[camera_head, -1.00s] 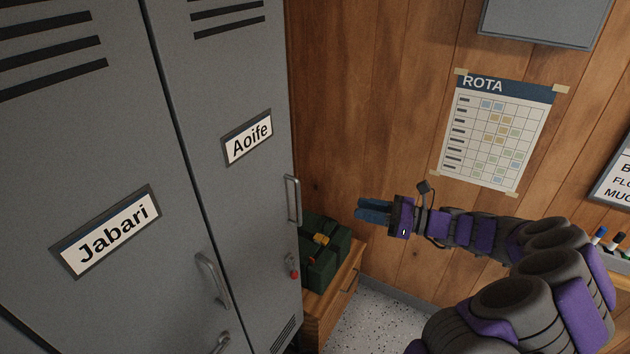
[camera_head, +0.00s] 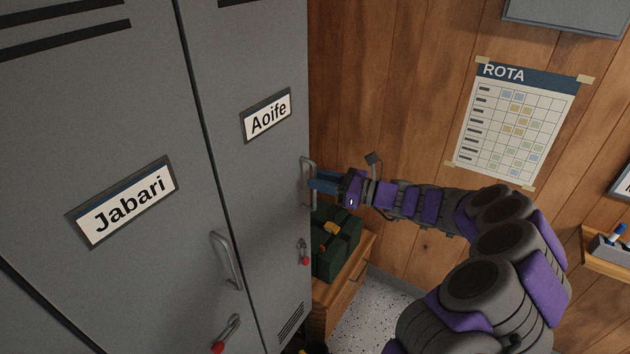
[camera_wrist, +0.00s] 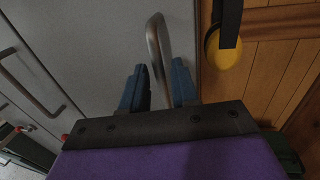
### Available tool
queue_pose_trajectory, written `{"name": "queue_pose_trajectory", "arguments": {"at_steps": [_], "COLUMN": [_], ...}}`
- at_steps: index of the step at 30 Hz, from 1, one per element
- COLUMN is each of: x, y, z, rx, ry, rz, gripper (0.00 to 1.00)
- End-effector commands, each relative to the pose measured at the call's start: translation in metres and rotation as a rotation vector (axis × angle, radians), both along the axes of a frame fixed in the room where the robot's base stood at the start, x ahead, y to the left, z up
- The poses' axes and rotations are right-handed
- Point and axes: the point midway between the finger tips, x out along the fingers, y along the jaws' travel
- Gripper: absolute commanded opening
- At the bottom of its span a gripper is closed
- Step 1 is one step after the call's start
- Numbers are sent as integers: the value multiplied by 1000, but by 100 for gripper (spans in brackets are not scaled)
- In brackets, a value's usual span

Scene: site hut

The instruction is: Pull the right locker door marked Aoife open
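The right locker door marked Aoife (camera_head: 262,190) is grey and looks shut. Its name plate (camera_head: 267,116) is at mid height, and its upright bar handle (camera_head: 304,166) is near the right edge. My gripper (camera_head: 318,182) is at this handle. In the wrist view the handle (camera_wrist: 155,45) runs down between the two blue fingers of my gripper (camera_wrist: 158,88). The fingers are apart, one on each side of the bar, with a gap showing. The handle's lower part is hidden behind the gripper body.
The left locker door marked Jabari (camera_head: 150,270) has its own handle (camera_head: 227,262). A red-tipped latch (camera_head: 305,254) is below Aoife's handle. A green bag (camera_head: 335,250) sits on a wooden cabinet (camera_head: 345,290) beside the locker. A rota sheet (camera_head: 515,130) hangs on the wall.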

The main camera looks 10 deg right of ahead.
Motion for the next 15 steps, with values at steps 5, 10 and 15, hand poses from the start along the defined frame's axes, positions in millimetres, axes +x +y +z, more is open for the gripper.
{"name": "queue_pose_trajectory", "arguments": {"at_steps": [5, 10, 15], "x": [10, 13, 13], "y": [12, 15, 15], "z": [-1, 0, 0], "rx": [2, 4, 3], "ry": [0, 0, 1], "rz": [1, 0, -1], "gripper": [29, 29, 29]}}
